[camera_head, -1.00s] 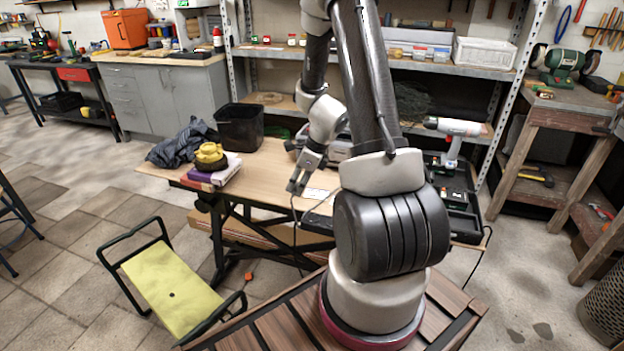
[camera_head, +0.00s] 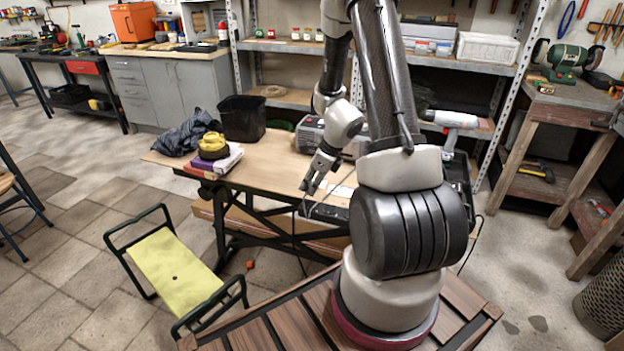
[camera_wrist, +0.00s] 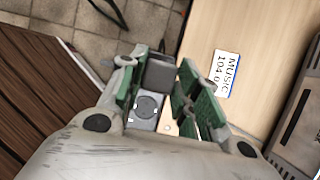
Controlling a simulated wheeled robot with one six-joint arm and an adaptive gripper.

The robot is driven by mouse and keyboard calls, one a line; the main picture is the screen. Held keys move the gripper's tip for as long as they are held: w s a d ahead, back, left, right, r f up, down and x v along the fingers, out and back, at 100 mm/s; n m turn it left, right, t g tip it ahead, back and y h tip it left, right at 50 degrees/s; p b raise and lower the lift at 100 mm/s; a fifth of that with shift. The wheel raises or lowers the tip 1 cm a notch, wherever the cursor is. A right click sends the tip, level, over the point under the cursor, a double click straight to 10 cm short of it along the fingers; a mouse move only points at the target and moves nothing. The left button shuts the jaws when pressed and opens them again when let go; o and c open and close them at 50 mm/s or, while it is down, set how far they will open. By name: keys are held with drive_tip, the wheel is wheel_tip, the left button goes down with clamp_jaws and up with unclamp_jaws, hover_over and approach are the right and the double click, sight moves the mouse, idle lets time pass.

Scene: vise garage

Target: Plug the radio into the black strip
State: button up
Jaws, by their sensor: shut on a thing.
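My gripper (camera_head: 308,190) hangs over the front part of the workbench, left of my forearm. In the wrist view its green-padded fingers (camera_wrist: 172,95) close around a dark grey block (camera_wrist: 160,72), seemingly the radio's plug. A thin cable (camera_head: 298,222) hangs below the gripper. The grey radio (camera_head: 308,134) stands on the bench behind the gripper, partly hidden by my arm; its edge also shows at the right of the wrist view (camera_wrist: 302,125). A black bar, seemingly the black strip (camera_head: 325,212), lies at the bench's front edge, partly hidden by my arm.
The workbench (camera_head: 265,165) carries a black bin (camera_head: 242,118), a dark bag (camera_head: 187,132) and a yellow item on books (camera_head: 213,146). A white label (camera_wrist: 224,74) reading MUSIC lies near the radio.

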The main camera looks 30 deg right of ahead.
hover_over(312, 204)
drive_tip(key=shift+a+f, duration=0.1)
drive_tip(key=shift+f, duration=1.95)
drive_tip(key=shift+f, duration=0.55)
drive_tip(key=o, duration=1.1)
drive_tip(key=shift+c, duration=0.2)
drive_tip(key=v, duration=1.2)
